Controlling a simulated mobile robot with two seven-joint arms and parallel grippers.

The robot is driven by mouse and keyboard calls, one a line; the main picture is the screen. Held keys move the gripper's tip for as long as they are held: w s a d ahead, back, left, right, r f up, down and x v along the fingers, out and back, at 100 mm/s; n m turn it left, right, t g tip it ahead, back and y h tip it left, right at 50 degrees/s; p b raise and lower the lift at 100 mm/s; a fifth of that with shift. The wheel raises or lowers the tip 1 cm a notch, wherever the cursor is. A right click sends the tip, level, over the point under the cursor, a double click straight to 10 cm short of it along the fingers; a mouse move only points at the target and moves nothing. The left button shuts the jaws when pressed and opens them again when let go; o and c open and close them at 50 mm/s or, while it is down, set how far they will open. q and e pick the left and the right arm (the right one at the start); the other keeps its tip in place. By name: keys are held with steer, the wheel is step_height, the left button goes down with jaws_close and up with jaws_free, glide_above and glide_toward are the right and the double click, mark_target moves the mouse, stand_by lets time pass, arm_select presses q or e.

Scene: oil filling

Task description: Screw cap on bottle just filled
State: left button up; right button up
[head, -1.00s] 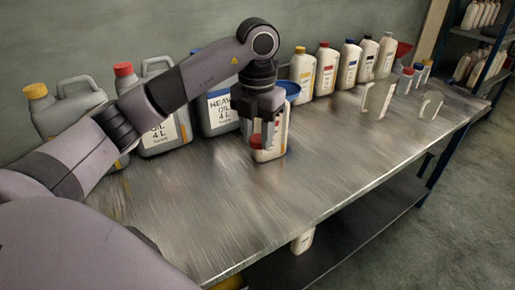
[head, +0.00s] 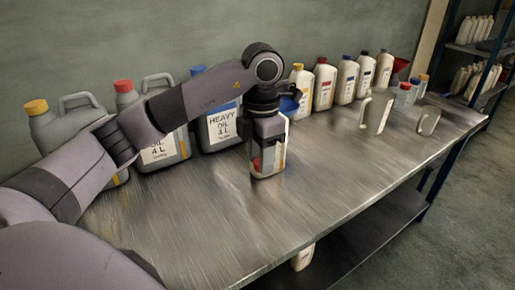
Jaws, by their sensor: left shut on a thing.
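A white oil bottle (head: 270,166) with a red patch on its label stands upright on the metal table, near the wall. My left gripper (head: 267,138) points down over the top of this bottle, with its fingers in front of the neck and upper body. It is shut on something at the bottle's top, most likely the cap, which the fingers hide. I cannot see how the cap sits on the neck. My right gripper is not in view.
Large grey canisters (head: 75,125) stand behind my left arm. A row of white bottles (head: 325,87) lines the wall, with a blue funnel (head: 290,103) near its left end. Jugs (head: 376,115) stand at the right. The table's front (head: 230,235) is clear.

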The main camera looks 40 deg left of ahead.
arm_select(q)
steer(key=s+d+f+m, duration=0.2)
steer(key=d+f+m, duration=0.1)
steer(key=m, duration=1.2)
steer(key=s+d+f+m, duration=0.3)
steer(key=d+f+m, duration=0.1)
steer(key=m, duration=1.1)
steer(key=shift+s+f+m, duration=0.15)
steer(key=shift+f+m, duration=0.15)
steer(key=shift+m, duration=0.1)
